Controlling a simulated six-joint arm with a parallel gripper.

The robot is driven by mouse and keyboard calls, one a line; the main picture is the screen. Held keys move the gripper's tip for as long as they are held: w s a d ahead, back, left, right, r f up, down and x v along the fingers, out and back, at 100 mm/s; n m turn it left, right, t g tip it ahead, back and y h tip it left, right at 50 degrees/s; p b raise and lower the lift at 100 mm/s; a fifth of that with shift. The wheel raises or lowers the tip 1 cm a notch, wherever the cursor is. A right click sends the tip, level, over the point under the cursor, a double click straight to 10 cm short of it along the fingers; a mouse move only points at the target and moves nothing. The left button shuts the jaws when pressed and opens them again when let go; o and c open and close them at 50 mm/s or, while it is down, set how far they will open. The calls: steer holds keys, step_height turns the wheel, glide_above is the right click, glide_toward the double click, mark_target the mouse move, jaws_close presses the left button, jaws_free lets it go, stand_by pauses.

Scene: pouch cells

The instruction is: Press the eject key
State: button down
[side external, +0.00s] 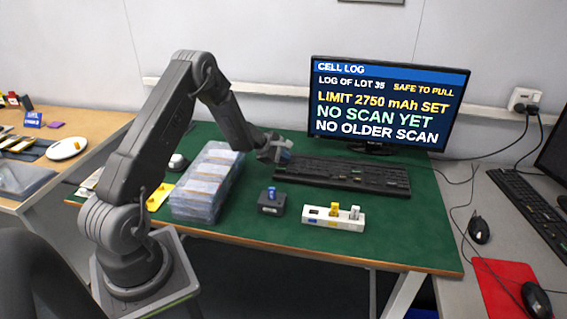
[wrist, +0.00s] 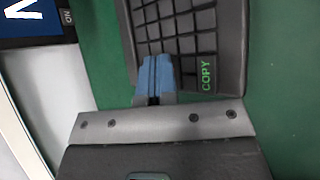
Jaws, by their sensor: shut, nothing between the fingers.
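A black keyboard (side external: 342,174) lies on the green table mat in front of the monitor; it also shows in the wrist view (wrist: 236,40). A few of its keys carry coloured lettering, too small to read in the side view. In the wrist view a key with green letters reads COPY (wrist: 206,75). I cannot make out a key marked eject. My gripper (side external: 285,153) is at the keyboard's left end. Its blue fingers (wrist: 154,72) are shut and empty, and they cover some keys in the wrist view. I cannot tell whether they touch the keys.
The monitor (side external: 388,104) reads CELL LOG, LOG OF LOT 35, SAFE TO PULL, LIMIT 2750 mAh SET, NO SCAN YET. A black block with a blue piece (side external: 271,201) and a white strip holder (side external: 333,223) stand in front. Clear stacked trays (side external: 205,182) are left. Bare mat (side external: 410,235) lies right.

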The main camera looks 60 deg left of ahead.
mark_target(284, 164)
steer(key=shift+r, duration=0.8)
steer(key=shift+r, duration=0.1)
steer(key=shift+r, duration=2.45)
steer(key=s+d+r+m+g+h, duration=0.1)
steer(key=s+d+r+m+h, duration=0.15)
steer(key=d+r+m, duration=0.6)
steer(key=s+d+r+m+g+h, duration=0.1)
steer(key=s+d+r+m, duration=0.35)
steer(key=d+r, duration=0.75)
steer(key=s+d+m+g+y, duration=0.2)
steer(key=s+d+m, duration=0.4)
steer(key=s+d, duration=0.4)
steer(key=s+m+y, duration=0.3)
steer(key=s+m, duration=0.3)
steer(key=s, duration=0.7)
steer(key=shift+d+t, duration=0.2)
steer(key=shift+t, duration=0.1)
